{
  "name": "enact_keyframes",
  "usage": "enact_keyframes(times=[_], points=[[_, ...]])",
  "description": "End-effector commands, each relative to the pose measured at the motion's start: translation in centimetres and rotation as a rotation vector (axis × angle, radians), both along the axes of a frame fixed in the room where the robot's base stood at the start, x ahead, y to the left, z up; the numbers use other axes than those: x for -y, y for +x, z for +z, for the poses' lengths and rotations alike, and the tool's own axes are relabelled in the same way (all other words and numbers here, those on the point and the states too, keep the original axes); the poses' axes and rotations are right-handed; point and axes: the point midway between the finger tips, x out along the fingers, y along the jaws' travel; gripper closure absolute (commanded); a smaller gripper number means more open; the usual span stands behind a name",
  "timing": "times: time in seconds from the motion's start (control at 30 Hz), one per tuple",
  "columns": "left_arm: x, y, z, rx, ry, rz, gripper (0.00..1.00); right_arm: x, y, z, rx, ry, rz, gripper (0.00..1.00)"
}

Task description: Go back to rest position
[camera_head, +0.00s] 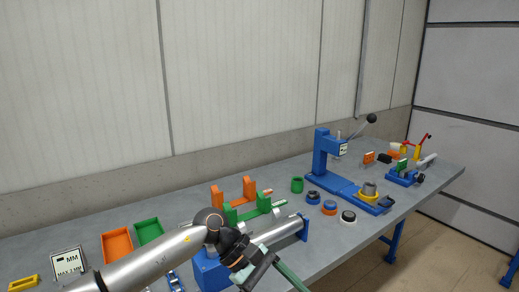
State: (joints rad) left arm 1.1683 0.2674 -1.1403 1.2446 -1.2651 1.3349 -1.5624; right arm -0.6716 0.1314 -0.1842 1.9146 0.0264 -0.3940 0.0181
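My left arm comes in from the lower left, and its dark wrist with orange trim leads to my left gripper (268,268), near the bottom middle of the head view. The gripper is over the front part of the grey table (328,241), in front of a blue fixture (211,272). Grey-green bars show at its end, running toward the bottom edge. The angle does not show whether the fingers are open or shut, or whether they hold anything. My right gripper is not in view.
A blue press (324,160) with a lever stands at the back right. Blue, orange and white rings (329,208) lie in front of it. An orange tray (117,245) and a green tray (149,231) lie left. Orange and green holders stand behind my wrist. A wall runs behind.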

Motion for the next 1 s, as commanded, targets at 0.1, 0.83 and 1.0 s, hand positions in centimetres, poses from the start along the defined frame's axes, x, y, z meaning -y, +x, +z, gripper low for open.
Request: enact_keyframes(times=[0.1, 0.83, 1.0], points=[[4.0, -2.8, 0.4, -0.292, -0.226, 0.162, 0.21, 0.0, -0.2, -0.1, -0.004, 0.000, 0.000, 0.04], [-8.3, 0.7, -9.4, -2.620, -1.171, 1.192, 0.21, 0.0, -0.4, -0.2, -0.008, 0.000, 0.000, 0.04], [-15.1, -4.0, -18.6, 2.175, 0.962, -0.919, 0.21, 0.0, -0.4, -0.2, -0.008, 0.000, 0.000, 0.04]])
